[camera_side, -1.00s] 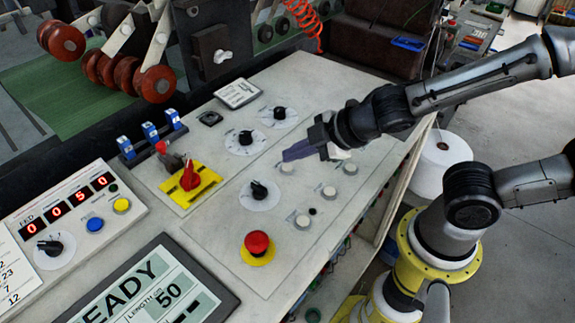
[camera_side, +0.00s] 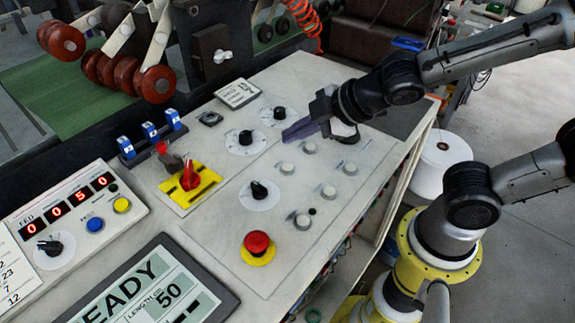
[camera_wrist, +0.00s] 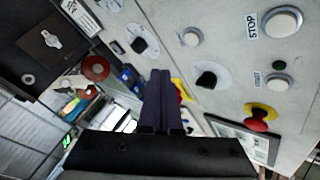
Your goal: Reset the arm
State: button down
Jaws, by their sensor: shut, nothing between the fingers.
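My gripper (camera_side: 288,138) is shut and empty, held above the upper part of the grey control panel (camera_side: 225,235). Its dark purple fingers (camera_wrist: 159,92) lie together in the middle of the wrist view, pointing over the panel. In the side view the fingertips appear near the black knobs (camera_side: 280,113) and above the round grey buttons (camera_side: 288,167). The fingers do not appear to touch anything.
The panel carries a red mushroom button (camera_side: 257,243), a red rotary switch (camera_side: 190,177) on a yellow plate and more knobs. A counter box (camera_side: 75,215) and a display (camera_side: 150,290) stand at left. A white roll (camera_side: 440,160) is beyond the panel's right edge.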

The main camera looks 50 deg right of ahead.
dwell(0.3)
jog(key=s+d+r+m+h, duration=0.25)
jog(key=d+r+m, duration=0.25)
jog(key=d+r, duration=0.25)
jog(key=s+f+m+g, duration=0.1)
jog(key=s+f+m, duration=0.1)
jog(key=s, duration=0.4)
jog(key=s+d+f+m+g, duration=0.1)
jog(key=s+m+g, duration=0.1)
jog(key=s+m, duration=0.2)
jog(key=shift+s+d+f, duration=0.2)
jog(key=shift+s+f, duration=0.15)
jog(key=shift+s, duration=0.7)
jog(key=shift+y, duration=0.25)
